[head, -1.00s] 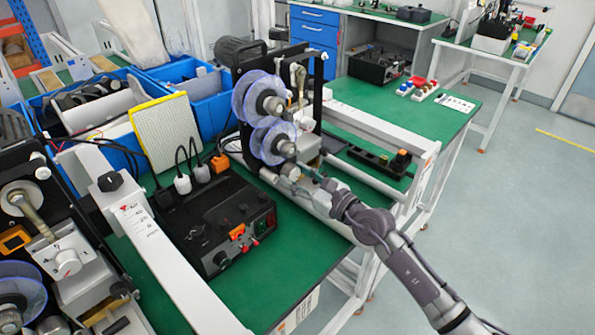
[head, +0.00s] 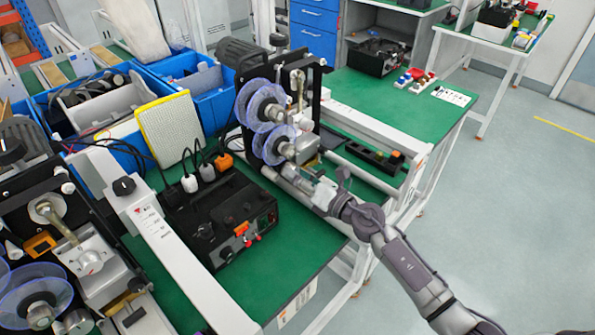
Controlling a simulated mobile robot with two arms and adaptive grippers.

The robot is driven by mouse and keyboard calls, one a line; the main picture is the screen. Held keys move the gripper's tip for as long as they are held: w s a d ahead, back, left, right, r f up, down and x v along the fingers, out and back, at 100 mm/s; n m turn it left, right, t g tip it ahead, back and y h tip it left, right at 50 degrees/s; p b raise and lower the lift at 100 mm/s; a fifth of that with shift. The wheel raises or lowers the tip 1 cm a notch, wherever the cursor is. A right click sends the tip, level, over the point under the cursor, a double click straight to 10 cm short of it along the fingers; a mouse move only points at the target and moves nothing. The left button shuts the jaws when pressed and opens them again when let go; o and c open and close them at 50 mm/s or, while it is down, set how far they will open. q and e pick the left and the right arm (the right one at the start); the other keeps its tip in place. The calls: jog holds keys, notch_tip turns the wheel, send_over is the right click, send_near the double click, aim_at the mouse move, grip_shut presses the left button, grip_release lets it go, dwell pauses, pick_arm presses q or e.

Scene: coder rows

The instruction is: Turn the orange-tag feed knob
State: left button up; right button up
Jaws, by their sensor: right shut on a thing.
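My right gripper (head: 312,188) reaches in from the right to the low front of the middle coder machine (head: 322,92). It is shut on a small part there, apparently the feed knob, which the gripper and the rollers mostly hide. I cannot make out an orange tag at the grip. The machine has clear blue-violet discs (head: 262,104) on its left side and a pale metal block (head: 304,146) above the gripper. My left gripper is not in view.
A black control box (head: 215,215) with an orange piece and red plugs stands left of my gripper. Another coder machine (head: 88,262) with a round knob and an orange part is at lower left. White rails (head: 375,135) run behind. Floor at right is clear.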

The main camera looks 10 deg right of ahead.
jog(key=shift+m, duration=0.3)
jog(key=o, duration=1.1)
jog(key=v, duration=1.2)
